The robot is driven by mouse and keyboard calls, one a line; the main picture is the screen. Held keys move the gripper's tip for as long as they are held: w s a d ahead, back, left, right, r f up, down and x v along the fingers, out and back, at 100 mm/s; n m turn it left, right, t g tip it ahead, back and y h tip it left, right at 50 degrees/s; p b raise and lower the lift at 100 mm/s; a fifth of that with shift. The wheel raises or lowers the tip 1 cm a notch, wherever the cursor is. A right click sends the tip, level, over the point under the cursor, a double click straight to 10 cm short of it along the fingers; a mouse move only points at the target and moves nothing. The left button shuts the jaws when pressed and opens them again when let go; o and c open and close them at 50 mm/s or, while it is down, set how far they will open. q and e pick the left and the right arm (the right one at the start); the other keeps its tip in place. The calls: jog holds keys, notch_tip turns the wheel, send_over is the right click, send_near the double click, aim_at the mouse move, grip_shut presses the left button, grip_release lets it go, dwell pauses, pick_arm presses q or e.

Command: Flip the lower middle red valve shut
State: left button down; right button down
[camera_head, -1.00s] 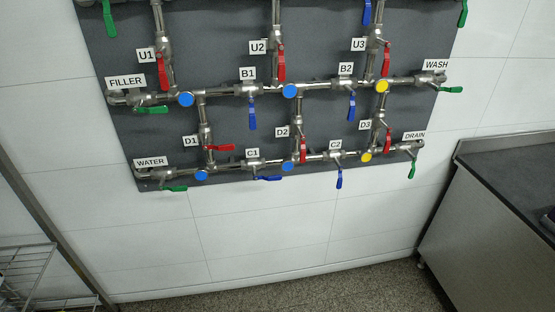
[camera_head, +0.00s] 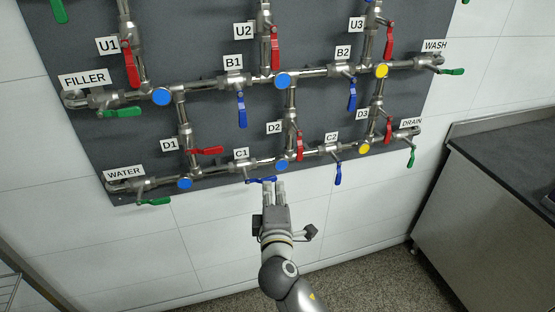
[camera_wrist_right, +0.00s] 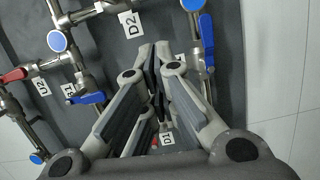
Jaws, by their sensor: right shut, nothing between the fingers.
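The red handle of valve D2 (camera_head: 299,147) is in the lower row of the panel, middle column. It hangs down beside its near-vertical pipe, right of and below the D2 label (camera_head: 274,127). My right gripper (camera_head: 274,184) is in front of the panel, below and left of this handle, fingers pointing up. Its tips are close to the blue C1 handle (camera_head: 262,180); I cannot tell if they touch. In the right wrist view the fingers (camera_wrist_right: 158,55) are shut and empty, with the D2 label (camera_wrist_right: 128,25) just left of them. My left gripper is not in view.
Red handle D1 (camera_head: 206,151) is to the left and red handle D3 (camera_head: 389,131) to the right. Blue handle C2 (camera_head: 338,173) hangs right of my gripper. Below the panel is bare white wall. A dark-topped counter (camera_head: 510,145) stands at the right.

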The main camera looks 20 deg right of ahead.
aim_at(300, 154)
jog(key=shift+r, duration=0.3)
jog(key=shift+d, duration=0.1)
jog(key=w+d+p, duration=0.3)
jog(key=w+d, duration=0.3)
jog(key=w, duration=0.3)
jog(key=shift+w+f, duration=0.25)
jog(key=shift+w, duration=0.15)
